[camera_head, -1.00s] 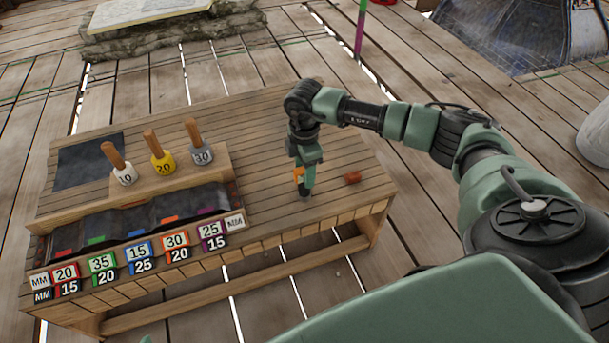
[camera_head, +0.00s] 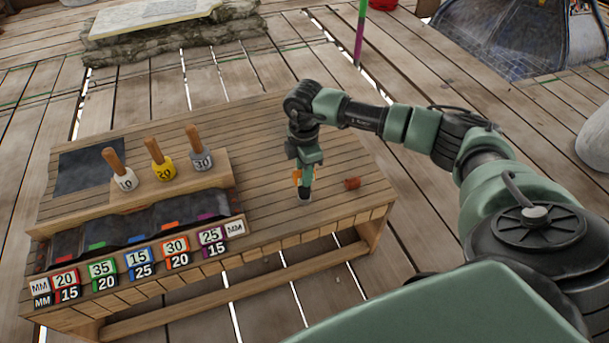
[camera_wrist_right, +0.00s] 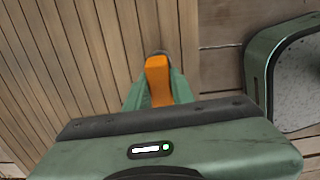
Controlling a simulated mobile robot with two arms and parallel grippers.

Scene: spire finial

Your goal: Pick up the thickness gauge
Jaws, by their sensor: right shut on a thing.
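My right gripper (camera_head: 306,188) is above the right part of the wooden bench, pointing down, with its fingertips close to the bench top. It is shut on an orange piece, which I take to be the thickness gauge (camera_head: 297,176). In the right wrist view the orange gauge (camera_wrist_right: 158,80) stands between the green fingers (camera_wrist_right: 155,98). A dark grey part shows just beyond its far end. The fingers hide much of the gauge, and I cannot tell if it touches the bench. My left gripper is out of view.
A small red-brown block (camera_head: 352,183) lies on the bench (camera_head: 260,150) right of the gripper. To the left, a wooden rack (camera_head: 205,181) holds three numbered, wooden-handled pieces. In front is a dark tray (camera_head: 165,215) with numbered labels. Bare planks lie between rack and gripper.

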